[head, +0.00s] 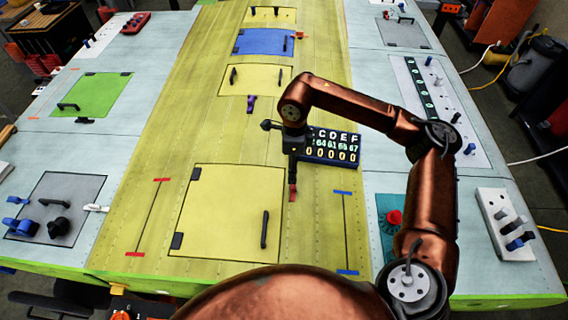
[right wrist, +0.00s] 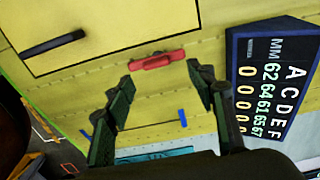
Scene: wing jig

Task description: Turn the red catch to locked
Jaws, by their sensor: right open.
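The red catch (head: 292,193) is a small red bar on the yellow-green skin, just outside the right edge of the large yellow panel (head: 215,212). In the right wrist view the red catch (right wrist: 157,60) lies between and beyond the fingertips, beside the panel edge. My right gripper (head: 292,172) points down at it in the head view. In the wrist view the right gripper (right wrist: 163,78) is open with its dark green fingers apart and nothing between them. Whether a fingertip touches the catch cannot be told. My left gripper is not in view.
A dark display board (head: 332,146) with letters and numbers stands close to the right of the gripper. A black handle (head: 264,229) is on the large panel. A red button (head: 394,217) on a teal plate lies near my right arm. Panel surface around the catch is mostly clear.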

